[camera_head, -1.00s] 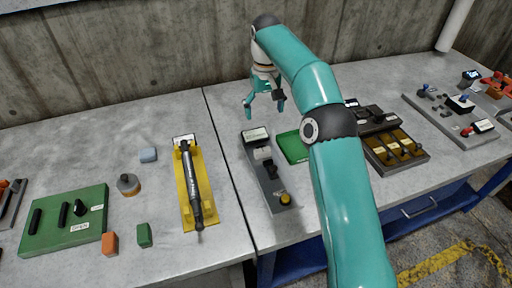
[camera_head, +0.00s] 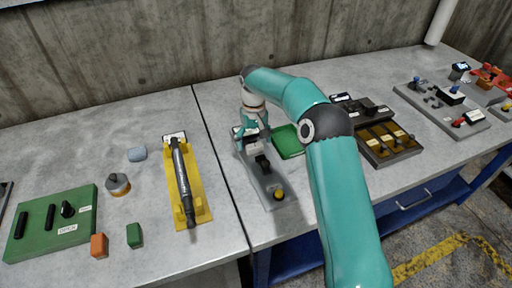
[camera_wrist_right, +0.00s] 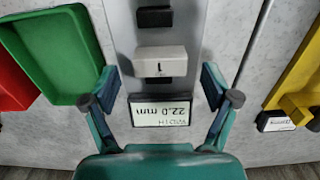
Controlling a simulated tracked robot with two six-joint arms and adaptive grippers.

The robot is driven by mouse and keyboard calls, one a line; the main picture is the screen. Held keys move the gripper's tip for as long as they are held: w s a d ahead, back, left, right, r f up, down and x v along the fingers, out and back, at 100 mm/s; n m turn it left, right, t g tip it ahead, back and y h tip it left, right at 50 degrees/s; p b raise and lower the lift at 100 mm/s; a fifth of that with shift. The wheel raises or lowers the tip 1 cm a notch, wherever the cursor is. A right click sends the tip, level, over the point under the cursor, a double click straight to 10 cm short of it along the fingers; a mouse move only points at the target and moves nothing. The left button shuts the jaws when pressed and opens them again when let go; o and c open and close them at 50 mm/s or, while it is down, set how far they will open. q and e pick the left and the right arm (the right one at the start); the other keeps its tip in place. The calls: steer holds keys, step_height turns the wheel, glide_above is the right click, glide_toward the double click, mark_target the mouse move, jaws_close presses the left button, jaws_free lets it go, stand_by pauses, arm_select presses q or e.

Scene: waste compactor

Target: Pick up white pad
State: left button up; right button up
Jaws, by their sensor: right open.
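The white pad (camera_wrist_right: 160,62), marked with a 1, sits on a grey plate (camera_wrist_right: 190,18) in the right wrist view. A label reading 22.0 mm (camera_wrist_right: 160,113) lies on the plate nearer my wrist. My right gripper (camera_wrist_right: 159,76) is open, with one finger to each side of the pad and a gap on both sides. In the head view my right gripper (camera_head: 252,140) is low over the far end of the grey plate (camera_head: 268,184) and partly hides the pad. My left gripper is not in view.
A green tray (camera_head: 288,141) lies just right of the plate. A yellow holder (camera_head: 184,205) with a black tool stands to the left. A black block (camera_wrist_right: 154,17) sits beyond the pad.

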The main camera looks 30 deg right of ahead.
steer(key=shift+f, duration=0.9)
steer(key=shift+c, duration=0.3)
steer(key=shift+r, duration=0.1)
steer(key=c, duration=1.3)
